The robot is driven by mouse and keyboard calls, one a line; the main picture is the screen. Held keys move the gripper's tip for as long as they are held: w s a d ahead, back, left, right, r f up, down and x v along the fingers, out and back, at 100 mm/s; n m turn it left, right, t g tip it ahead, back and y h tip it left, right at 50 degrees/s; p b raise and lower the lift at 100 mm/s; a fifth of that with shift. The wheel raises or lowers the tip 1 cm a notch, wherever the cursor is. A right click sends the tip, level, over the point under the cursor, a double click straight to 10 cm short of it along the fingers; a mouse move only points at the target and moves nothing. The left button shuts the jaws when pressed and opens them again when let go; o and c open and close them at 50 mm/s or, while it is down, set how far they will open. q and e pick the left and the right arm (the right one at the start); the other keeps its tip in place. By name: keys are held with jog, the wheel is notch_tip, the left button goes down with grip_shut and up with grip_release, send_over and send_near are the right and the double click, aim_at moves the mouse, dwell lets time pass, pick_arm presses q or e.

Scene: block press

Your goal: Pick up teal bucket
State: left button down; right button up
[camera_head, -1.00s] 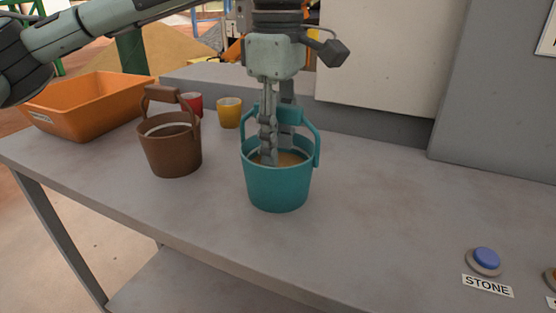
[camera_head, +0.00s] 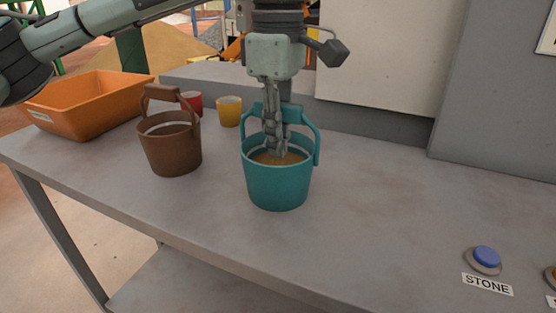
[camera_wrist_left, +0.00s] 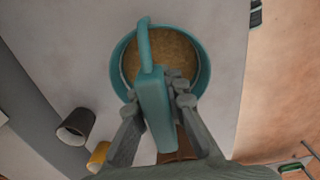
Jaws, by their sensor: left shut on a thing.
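The teal bucket (camera_head: 277,187) stands upright on the grey table (camera_head: 380,220), with brown, grainy material inside. Its handle (camera_head: 310,125) is raised over the opening. My left gripper (camera_head: 275,150) comes down from above and is shut on the handle, its fingertips reaching below the handle into the bucket's mouth. In the left wrist view the fingers (camera_wrist_left: 168,108) close on both sides of the teal handle, and the bucket (camera_wrist_left: 205,72) shows beneath it. The bucket's base appears to rest on the table. My right gripper is not in view.
A brown bucket (camera_head: 170,153) with a raised handle stands to the left. A blue button (camera_head: 486,259) labelled STONE is at the right. The table between is clear.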

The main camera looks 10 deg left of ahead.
pick_arm(q)
jog(key=shift+r, duration=0.2)
notch_tip(320, 180, up, 4)
jog(key=shift+a, duration=0.1)
jog(key=s+a+r+p, duration=0.2)
jog(key=s+a+r, duration=0.3)
jog(key=a+r, duration=0.5)
jog(key=shift+s+r, duration=0.35)
jog(key=shift+r, duration=0.5)
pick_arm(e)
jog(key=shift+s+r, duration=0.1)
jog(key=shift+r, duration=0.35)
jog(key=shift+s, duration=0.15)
